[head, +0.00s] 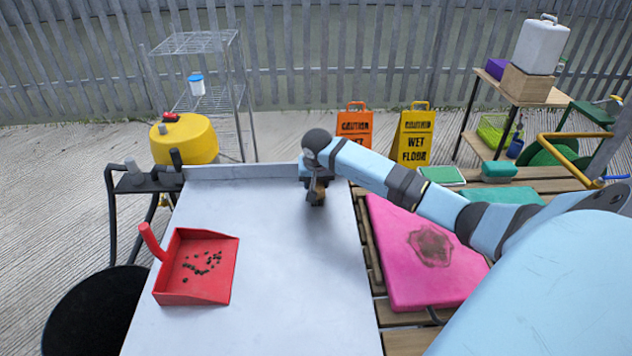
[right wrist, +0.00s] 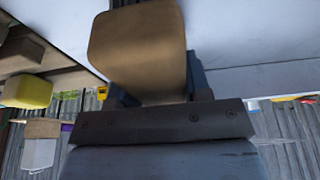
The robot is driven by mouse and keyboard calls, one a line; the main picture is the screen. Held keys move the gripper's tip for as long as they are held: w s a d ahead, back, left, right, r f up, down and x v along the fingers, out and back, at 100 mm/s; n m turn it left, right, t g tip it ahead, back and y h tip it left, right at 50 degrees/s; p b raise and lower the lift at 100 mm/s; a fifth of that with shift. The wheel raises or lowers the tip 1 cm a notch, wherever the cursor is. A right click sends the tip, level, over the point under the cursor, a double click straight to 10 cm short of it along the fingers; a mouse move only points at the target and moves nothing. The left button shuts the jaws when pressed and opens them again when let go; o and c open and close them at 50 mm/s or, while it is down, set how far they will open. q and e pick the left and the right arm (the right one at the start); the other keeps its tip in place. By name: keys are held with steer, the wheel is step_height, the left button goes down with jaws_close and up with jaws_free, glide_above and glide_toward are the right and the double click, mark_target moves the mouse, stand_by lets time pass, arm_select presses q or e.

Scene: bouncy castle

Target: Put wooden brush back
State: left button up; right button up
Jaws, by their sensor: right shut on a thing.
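My right gripper (head: 316,188) is over the far part of the pale grey table (head: 270,300), near its right edge. It is shut on the wooden brush (head: 318,196), of which only a small brown part shows below the jaws. In the right wrist view the brush (right wrist: 140,45) is a broad, rounded tan block between the fingers. Its bristles are hidden. I cannot tell whether the brush touches the table. A red dustpan (head: 222,272) with dark crumbs in it lies on the table at the left. My left gripper is not in view.
A pink cushion (head: 390,270) with a dark stain lies on wooden slats right of the table. A green sponge (head: 499,171) and two caution signs (head: 416,136) are behind it. A yellow container (head: 186,142) stands beyond the far left. The table's middle is clear.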

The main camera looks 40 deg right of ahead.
mark_target(317, 183)
steer(key=shift+f, duration=0.15)
steer(key=o, duration=0.9)
steer(key=shift+c, duration=0.2)
steer(key=shift+r, duration=0.6)
steer(key=p+v, duration=0.1)
steer(key=v, duration=0.9)
steer(key=shift+s+a+r, duration=0.1)
steer(key=shift+s+r, duration=0.05)
steer(key=shift+r, duration=0.05)
steer(key=shift+s+a+r, duration=0.1)
steer(key=shift+r, duration=0.15)
